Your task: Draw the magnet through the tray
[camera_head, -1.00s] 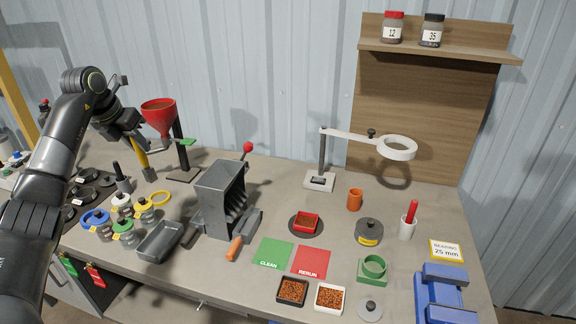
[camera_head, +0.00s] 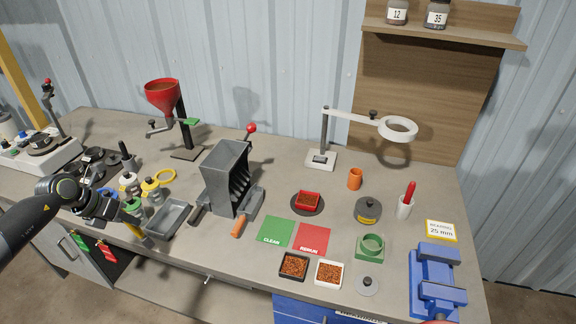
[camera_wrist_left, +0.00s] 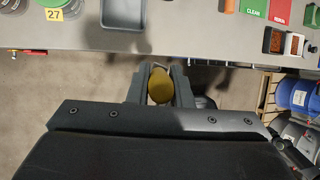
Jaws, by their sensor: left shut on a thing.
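My left gripper (camera_head: 118,211) is low at the front left of the bench. It is shut on the yellow-handled magnet (camera_head: 135,228), which points down near the bench's front edge. In the left wrist view the yellow handle (camera_wrist_left: 160,86) shows end-on between the fingers, with floor behind it; the magnet's lower end is hidden there. A grey metal tray (camera_head: 185,210) lies just right of the gripper, apart from it, and looks empty. My right gripper is not seen.
Right of the grey tray stands a grey riffle box (camera_head: 222,180). A black tray (camera_head: 294,278) and a white tray (camera_head: 329,286) hold granules at the front. Several weights and jars crowd the gripper. A red funnel (camera_head: 162,98) stands behind on its stand.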

